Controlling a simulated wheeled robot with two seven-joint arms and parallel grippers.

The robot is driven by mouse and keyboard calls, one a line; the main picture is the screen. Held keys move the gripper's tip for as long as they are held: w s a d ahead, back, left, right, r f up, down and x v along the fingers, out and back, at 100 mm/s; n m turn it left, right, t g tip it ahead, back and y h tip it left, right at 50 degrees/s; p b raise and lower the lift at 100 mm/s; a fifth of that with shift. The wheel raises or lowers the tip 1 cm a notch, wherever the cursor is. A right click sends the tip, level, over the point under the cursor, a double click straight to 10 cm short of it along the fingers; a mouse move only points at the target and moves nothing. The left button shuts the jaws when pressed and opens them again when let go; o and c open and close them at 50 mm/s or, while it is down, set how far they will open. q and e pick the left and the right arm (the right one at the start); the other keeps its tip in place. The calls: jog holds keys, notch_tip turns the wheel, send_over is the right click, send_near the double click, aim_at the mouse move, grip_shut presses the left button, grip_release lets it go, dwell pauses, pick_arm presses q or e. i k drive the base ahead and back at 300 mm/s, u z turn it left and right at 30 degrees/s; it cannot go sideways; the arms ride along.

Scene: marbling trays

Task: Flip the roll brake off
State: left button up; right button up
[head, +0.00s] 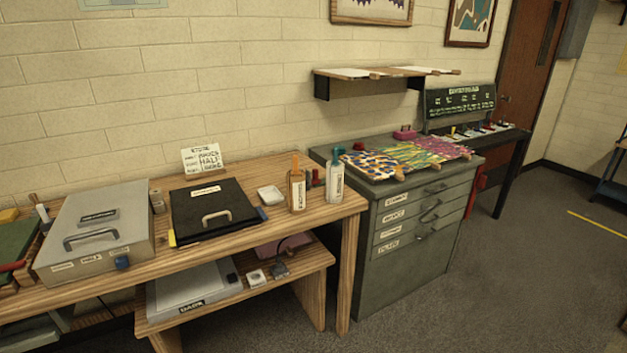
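No part that I can clearly tell as a roll brake shows in the head view. A grey lidded tray (130,208) with a handle and a blue knob (122,263) lies on the wooden bench at left. A black lidded tray (232,199) with a pale handle lies to its right, with a small blue part at its right corner. A red part (474,190) shows at the far right side of the grey drawer cabinet, partly hidden. Neither of my grippers is in view.
The wooden bench (334,205) holds an orange bottle (298,190), a white bottle (336,180) and a white dish (270,195). Its lower shelf holds a pale case (190,283). Marbled sheets (415,153) lie on the drawer cabinet (400,240). Floor at right is clear.

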aim_at(313, 176)
jog(key=z, duration=0.55)
jog(key=k, duration=0.65)
jog(key=z, duration=1.15)
jog(key=i, duration=1.1)
jog(key=u, duration=0.3)
jog(key=i, duration=0.7)
jog(key=u, duration=1)
jog(key=i, duration=0.25)
jog(key=u, duration=0.15)
